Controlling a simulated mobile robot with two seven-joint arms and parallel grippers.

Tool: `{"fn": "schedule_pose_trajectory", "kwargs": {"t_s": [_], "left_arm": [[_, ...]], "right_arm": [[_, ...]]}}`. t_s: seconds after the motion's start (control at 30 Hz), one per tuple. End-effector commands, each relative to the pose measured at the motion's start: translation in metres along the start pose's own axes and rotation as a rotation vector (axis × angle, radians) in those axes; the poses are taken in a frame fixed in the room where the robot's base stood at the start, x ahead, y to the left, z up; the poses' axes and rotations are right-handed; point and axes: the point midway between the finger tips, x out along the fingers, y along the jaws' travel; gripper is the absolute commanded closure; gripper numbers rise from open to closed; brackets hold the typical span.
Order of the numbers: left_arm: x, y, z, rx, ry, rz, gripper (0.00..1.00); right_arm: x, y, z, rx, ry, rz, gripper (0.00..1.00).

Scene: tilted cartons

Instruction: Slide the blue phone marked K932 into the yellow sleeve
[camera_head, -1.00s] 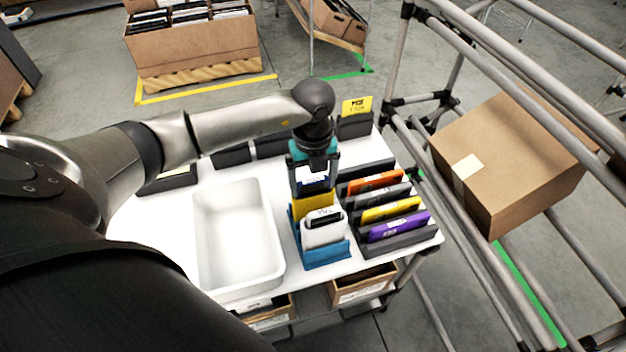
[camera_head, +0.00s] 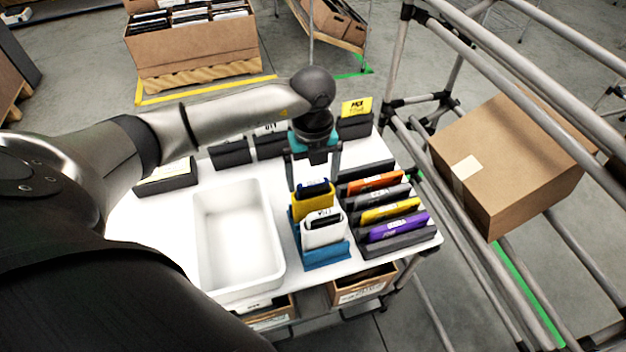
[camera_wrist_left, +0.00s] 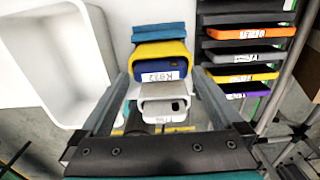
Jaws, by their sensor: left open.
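The blue phone (camera_head: 314,188) is in the yellow sleeve (camera_head: 312,203), with only its top end showing above the sleeve's mouth. In the left wrist view the phone (camera_wrist_left: 162,72) shows its K932 label, and the yellow sleeve (camera_wrist_left: 158,50) wraps around it. The sleeve stands tilted in a blue holder (camera_head: 327,254), behind a white sleeve (camera_head: 322,236) with a light phone in it. My left gripper (camera_head: 313,184) is open above the blue phone, one finger on each side, apart from it. My right gripper is not in view.
A white tray (camera_head: 203,243) left of the holder is empty. A dark rack to the right holds several phones, among them orange (camera_head: 375,182), yellow (camera_head: 390,210) and purple (camera_head: 398,227) ones. Dark labelled stands (camera_head: 230,152) line the table's back edge. A pipe frame with a carton (camera_head: 510,160) stands right.

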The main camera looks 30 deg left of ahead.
Motion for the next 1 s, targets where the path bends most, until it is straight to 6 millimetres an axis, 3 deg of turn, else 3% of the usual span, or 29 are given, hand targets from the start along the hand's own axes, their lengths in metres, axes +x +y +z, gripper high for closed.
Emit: {"fn": "schedule_pose_trajectory", "kwargs": {"t_s": [0.03, 0.3, 0.5, 0.7, 1.0], "left_arm": [[-0.015, -0.001, 0.002, 0.000, -0.005, -0.005, 0.00], [-0.081, -0.001, 0.001, 0.000, -0.005, -0.004, 0.00], [-0.114, -0.001, 0.001, -0.001, -0.003, -0.003, 0.00], [-0.126, 0.000, 0.000, 0.000, -0.001, -0.001, 0.00], [-0.129, 0.000, 0.000, 0.000, -0.001, -0.001, 0.00]], "right_arm": [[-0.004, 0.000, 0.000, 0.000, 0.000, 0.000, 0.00], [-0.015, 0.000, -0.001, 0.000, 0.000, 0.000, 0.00], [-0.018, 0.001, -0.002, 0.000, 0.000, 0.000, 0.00], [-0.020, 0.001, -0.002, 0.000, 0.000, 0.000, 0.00], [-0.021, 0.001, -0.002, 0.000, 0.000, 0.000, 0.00]]}}
